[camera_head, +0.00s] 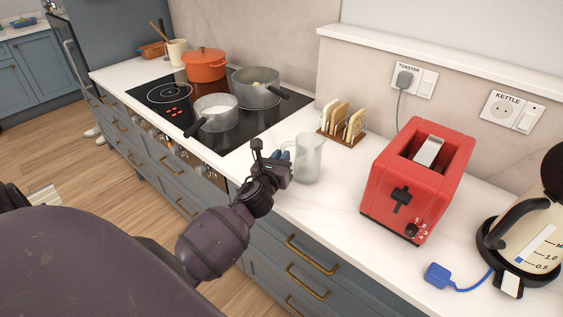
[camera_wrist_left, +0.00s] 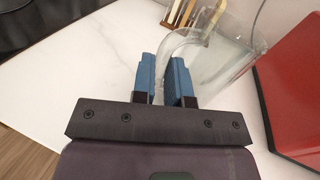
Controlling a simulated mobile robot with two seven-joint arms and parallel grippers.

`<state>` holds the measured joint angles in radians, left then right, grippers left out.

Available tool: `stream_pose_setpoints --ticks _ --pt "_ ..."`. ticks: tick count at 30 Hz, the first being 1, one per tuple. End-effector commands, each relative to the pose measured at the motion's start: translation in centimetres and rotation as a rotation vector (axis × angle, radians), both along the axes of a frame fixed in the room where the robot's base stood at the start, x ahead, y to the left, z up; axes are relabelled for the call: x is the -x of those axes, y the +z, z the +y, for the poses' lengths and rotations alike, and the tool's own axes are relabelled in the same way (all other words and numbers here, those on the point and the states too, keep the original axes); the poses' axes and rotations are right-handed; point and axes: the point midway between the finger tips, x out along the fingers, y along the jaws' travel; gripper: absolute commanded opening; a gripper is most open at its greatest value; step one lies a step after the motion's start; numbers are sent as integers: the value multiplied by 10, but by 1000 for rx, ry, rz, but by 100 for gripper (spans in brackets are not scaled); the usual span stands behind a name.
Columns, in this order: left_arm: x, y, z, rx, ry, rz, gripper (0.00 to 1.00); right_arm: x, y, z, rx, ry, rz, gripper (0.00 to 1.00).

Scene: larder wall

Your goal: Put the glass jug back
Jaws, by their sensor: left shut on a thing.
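The clear glass jug (camera_head: 309,160) stands upright on the white counter, between the toast rack and the counter's front edge. My left gripper (camera_head: 285,157) reaches it from the left in the head view. In the left wrist view the blue fingers of my left gripper (camera_wrist_left: 166,84) are shut around the jug's handle. The glass jug (camera_wrist_left: 215,65) is seen there from above, empty, its lower part partly hidden by a finger. My right gripper is in neither view.
A red toaster (camera_head: 418,180) stands right of the jug, with a kettle (camera_head: 525,235) beyond it. A toast rack (camera_head: 343,126) is behind the jug. The hob (camera_head: 165,93) at left holds an orange pot (camera_head: 204,66) and two grey pans. Clear counter (camera_wrist_left: 85,75) lies beside the gripper.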

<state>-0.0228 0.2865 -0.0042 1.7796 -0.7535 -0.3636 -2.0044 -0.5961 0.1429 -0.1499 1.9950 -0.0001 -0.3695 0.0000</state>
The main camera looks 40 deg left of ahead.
Motion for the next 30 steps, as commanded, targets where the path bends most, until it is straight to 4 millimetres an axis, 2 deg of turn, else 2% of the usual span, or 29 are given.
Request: stream_pose_setpoints --ticks 3,14,15,20,30 --pt "0 -5 0 1 0 -1 0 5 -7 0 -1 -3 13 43" --pt "0 -8 0 0 -1 -2 0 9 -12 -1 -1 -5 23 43" --pt "0 -9 0 -1 0 0 15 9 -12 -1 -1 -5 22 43" --pt "0 -8 0 0 0 0 39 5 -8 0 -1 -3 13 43" --pt "0 -5 0 0 0 -1 39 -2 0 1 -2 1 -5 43"
